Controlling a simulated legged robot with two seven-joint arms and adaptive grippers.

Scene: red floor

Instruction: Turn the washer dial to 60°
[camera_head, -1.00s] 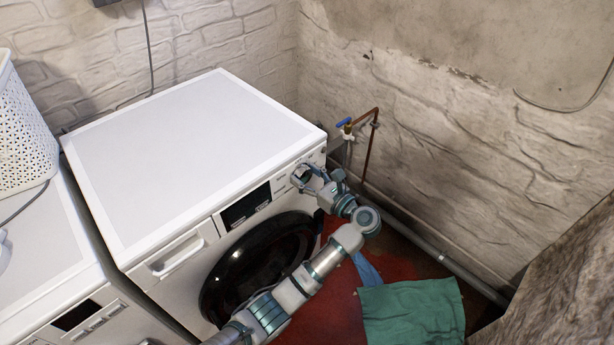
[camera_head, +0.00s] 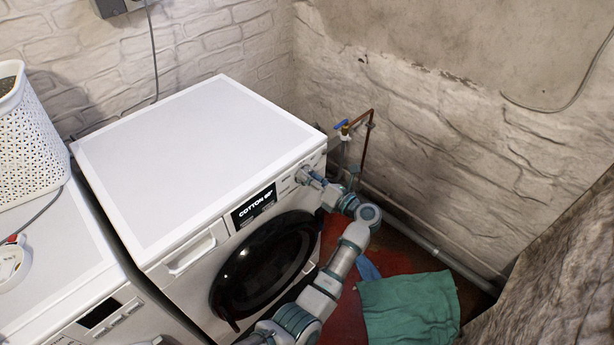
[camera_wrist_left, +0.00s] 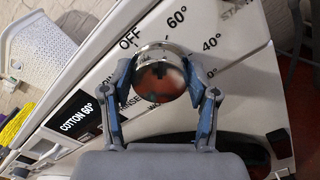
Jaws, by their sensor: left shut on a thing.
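The white washer (camera_head: 190,165) stands in the middle of the head view, its control panel facing my arm. Its display (camera_head: 254,206) is lit and reads "COTTON 60°"; the display (camera_wrist_left: 80,124) also shows in the left wrist view. The round metallic dial (camera_wrist_left: 161,72) sits between the blue-padded fingers of my left gripper (camera_wrist_left: 163,85), which is shut on its sides. Labels "OFF", "60°" and "40°" are printed around the dial. In the head view my left gripper (camera_head: 309,178) is at the panel's right end and hides the dial. My right gripper is not in view.
A second white machine (camera_head: 70,260) with a perforated white basket (camera_head: 32,140) stands at the left. A pipe with a blue-handled tap (camera_head: 342,125) runs along the right wall. A green cloth (camera_head: 408,305) lies on the red floor.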

